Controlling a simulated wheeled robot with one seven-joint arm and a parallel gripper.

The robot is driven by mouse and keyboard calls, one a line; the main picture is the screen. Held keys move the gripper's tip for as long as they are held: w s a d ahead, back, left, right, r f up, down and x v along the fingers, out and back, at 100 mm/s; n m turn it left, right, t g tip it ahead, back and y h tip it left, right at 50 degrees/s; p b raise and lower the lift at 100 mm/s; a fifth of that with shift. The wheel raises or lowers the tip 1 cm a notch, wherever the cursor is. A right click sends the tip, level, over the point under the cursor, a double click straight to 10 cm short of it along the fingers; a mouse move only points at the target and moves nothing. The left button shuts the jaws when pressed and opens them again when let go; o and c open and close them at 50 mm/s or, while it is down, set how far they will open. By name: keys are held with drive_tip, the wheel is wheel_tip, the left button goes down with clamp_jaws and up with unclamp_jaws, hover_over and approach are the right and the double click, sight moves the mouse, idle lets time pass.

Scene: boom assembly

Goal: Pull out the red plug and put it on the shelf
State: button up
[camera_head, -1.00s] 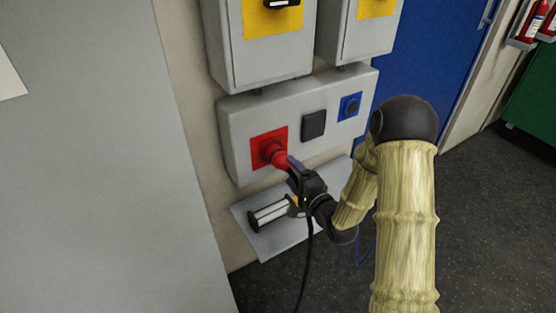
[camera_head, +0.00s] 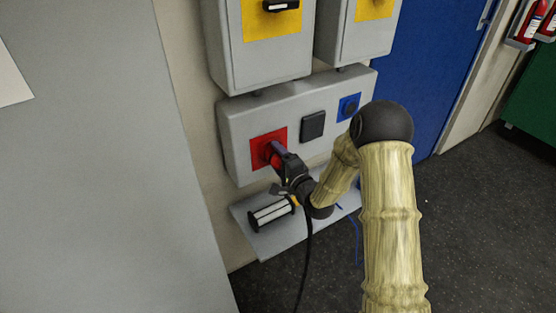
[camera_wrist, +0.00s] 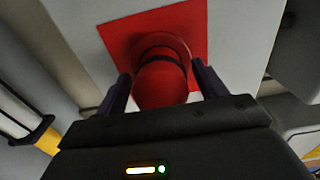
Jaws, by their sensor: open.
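The red plug (camera_wrist: 160,84) sits in the socket on the red square plate (camera_wrist: 112,36) in the wrist view. In the head view the red plate (camera_head: 257,148) is on the grey wall box, and the plug is mostly hidden behind my gripper. My gripper (camera_head: 276,156) is open, with one finger on each side of the plug in the wrist view (camera_wrist: 160,88). I cannot tell whether the fingers touch it. The grey shelf (camera_head: 285,238) is below the box.
A black and white cylindrical lamp-like object (camera_head: 272,214) lies on the shelf's left part. The box also carries a black cover (camera_head: 313,125) and a blue socket (camera_head: 348,107). The shelf's right part looks mostly free, with a blue cable (camera_head: 357,240) hanging near it.

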drive_tip(key=shift+w+a+r, duration=0.2)
drive_tip(key=shift+a+r, duration=0.1)
drive_tip(key=shift+r, duration=0.25)
idle(0.5)
drive_tip(key=shift+c, duration=0.4)
drive_tip(key=shift+r, duration=0.1)
drive_tip(key=c, duration=1.2)
drive_tip(key=shift+s+d+f, duration=0.2)
drive_tip(key=shift+s, duration=0.05)
drive_tip(key=shift+s+d+f, duration=0.25)
drive_tip(key=shift+s+d, duration=0.25)
drive_tip(key=shift+s, duration=0.05)
drive_tip(key=shift+v, duration=1.95)
